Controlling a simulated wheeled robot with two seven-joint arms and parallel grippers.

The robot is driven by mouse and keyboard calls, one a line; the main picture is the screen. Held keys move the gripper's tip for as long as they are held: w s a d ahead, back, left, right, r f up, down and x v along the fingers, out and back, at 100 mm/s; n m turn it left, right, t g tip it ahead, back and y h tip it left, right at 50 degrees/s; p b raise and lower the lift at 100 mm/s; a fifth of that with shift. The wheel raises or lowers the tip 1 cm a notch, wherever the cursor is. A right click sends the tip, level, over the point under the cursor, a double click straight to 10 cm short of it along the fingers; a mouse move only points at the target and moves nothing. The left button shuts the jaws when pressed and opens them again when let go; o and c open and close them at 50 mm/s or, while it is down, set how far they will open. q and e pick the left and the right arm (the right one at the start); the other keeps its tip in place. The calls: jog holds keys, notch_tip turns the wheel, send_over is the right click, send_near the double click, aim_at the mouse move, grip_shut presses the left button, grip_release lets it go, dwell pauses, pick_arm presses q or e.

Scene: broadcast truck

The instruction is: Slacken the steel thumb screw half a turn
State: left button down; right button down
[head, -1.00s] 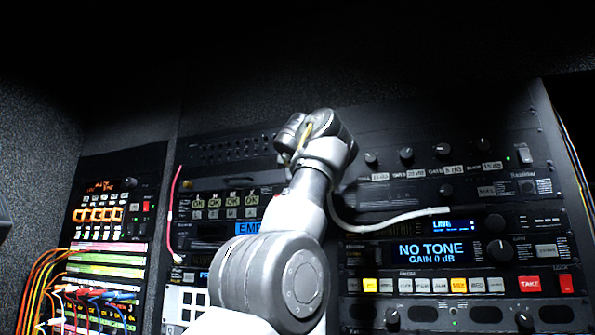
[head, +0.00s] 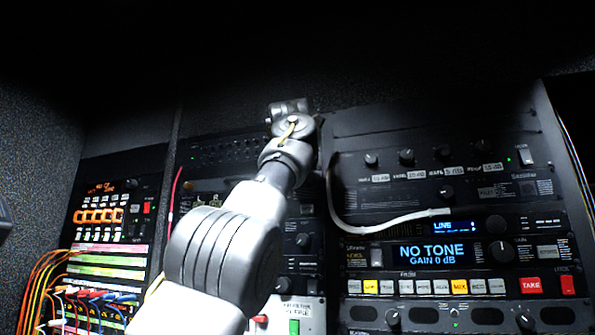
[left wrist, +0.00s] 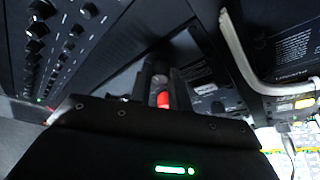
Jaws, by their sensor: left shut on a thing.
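My left gripper (left wrist: 161,88) shows from behind in the left wrist view, its two dark fingers close together on a small grey part (left wrist: 160,77), which seems to be the steel thumb screw. A red spot (left wrist: 163,99) shows between the fingers; I cannot tell whether it belongs to that part. In the head view my left arm reaches up to the upper middle of the rack, and its wrist hides the fingertips and the screw. The screw's angle cannot be read. My right gripper is not in view.
A pale cable (head: 385,223) loops out from the panel right of my arm. A rack unit with a NO TONE display (head: 431,254) and several knobs and buttons stands at right. Coloured patch cables (head: 45,280) hang at lower left. A red cable (head: 173,205) runs down left of the arm.

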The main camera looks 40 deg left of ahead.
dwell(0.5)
pick_arm(q)
jog(key=c, duration=1.3)
grip_release()
jog(key=shift+w, duration=0.1)
jog(key=shift+d, duration=0.1)
jog(key=b+v, duration=0.2)
jog(key=v, duration=0.8)
jog(key=shift+s, duration=0.35)
jog(key=shift+d+r, duration=0.15)
jog(key=shift+w, duration=0.1)
